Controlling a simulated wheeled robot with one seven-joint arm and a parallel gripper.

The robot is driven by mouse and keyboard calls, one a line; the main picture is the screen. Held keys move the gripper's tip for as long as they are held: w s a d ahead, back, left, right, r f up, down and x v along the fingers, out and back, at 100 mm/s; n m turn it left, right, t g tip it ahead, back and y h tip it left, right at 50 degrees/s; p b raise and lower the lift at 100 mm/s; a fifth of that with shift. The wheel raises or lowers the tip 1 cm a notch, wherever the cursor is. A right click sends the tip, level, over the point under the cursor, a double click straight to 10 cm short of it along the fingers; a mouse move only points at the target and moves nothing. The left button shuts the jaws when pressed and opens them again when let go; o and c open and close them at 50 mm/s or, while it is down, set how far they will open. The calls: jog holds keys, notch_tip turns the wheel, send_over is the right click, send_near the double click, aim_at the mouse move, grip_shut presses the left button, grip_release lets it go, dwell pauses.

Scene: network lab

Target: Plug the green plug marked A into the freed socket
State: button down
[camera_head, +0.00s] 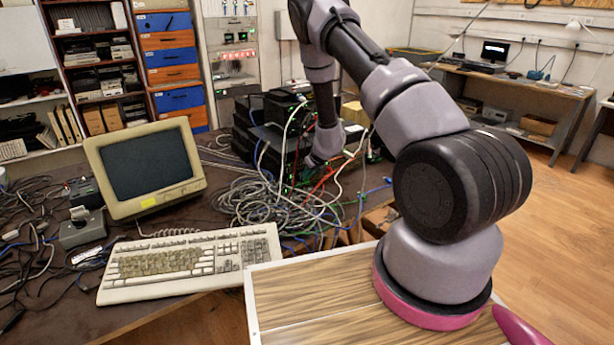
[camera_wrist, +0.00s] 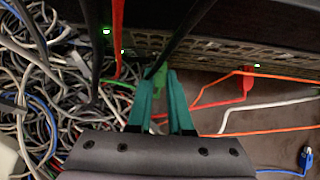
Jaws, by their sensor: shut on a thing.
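In the wrist view, my gripper (camera_wrist: 160,80) has two teal fingers pointing at the front of a dark network box (camera_wrist: 250,50). They are closed on a small green plug (camera_wrist: 159,90), which shows only in part between them. A green cable (camera_wrist: 116,78) runs left from near the fingertips. No letter A is readable. A red plug (camera_wrist: 244,80) sits at the box's front edge, right of my gripper. The freed socket cannot be made out, as black cables and the fingers cover that area. In the head view, my gripper is small and partly hidden among cables by the stacked boxes.
A heap of grey cables (camera_head: 265,200) lies before the boxes. Orange and white cables cross right of my gripper in the wrist view. A blue plug (camera_wrist: 306,160) lies on the table there. A monitor (camera_head: 148,168) and keyboard (camera_head: 190,262) stand left on the table.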

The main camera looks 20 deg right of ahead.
jog(key=shift+w+a, duration=0.1)
jog(key=shift+w, duration=0.2)
dwell(0.4)
jog(key=c, duration=0.8)
grip_release()
jog(key=shift+o, duration=0.2)
jog(key=v, duration=1.1)
